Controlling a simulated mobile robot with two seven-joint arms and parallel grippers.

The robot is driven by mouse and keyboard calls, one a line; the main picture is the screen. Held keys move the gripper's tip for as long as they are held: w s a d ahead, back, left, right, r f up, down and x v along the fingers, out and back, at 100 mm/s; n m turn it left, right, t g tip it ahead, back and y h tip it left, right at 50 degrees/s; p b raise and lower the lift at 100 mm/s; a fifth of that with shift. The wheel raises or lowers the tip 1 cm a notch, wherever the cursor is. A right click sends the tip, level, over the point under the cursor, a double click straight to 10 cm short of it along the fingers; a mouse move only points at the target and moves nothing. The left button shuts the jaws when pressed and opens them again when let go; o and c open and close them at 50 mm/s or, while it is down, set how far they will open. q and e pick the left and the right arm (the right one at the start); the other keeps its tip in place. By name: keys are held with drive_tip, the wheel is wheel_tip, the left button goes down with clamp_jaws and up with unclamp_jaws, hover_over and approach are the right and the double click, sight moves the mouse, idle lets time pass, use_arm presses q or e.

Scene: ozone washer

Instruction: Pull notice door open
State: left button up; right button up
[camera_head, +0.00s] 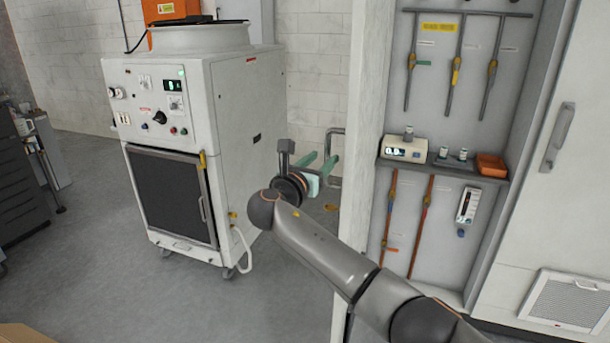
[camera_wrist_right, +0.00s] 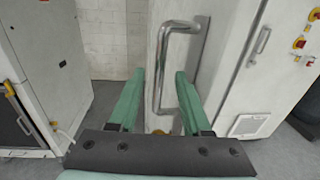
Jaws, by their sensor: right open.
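A tall white door panel (camera_head: 366,100) stands nearly edge-on at the left side of an open tool cabinet. Its grey bar handle (camera_head: 334,150) sticks out to the left. In the right wrist view the door panel (camera_wrist_right: 218,60) shows its face, with the upright metal handle (camera_wrist_right: 160,65). My right gripper (camera_head: 319,163) has green fingers and is open beside the handle. In the right wrist view the gripper (camera_wrist_right: 160,78) has the handle between its fingers in the picture; I see no contact. No notice is readable on the door. My left gripper is out of view.
The cabinet holds hanging tools and a shelf (camera_head: 440,168) with a small meter and an orange tray. A closed white door (camera_head: 535,200) with a handle is on the right. A white wheeled machine (camera_head: 235,130) stands left. The grey floor between is clear.

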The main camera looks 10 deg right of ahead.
drive_tip(key=v, duration=0.8)
drive_tip(key=shift+s+a+b, duration=0.2)
drive_tip(key=shift+s+b, duration=0.05)
drive_tip(key=shift+b, duration=0.1)
drive_tip(key=shift+f, duration=0.1)
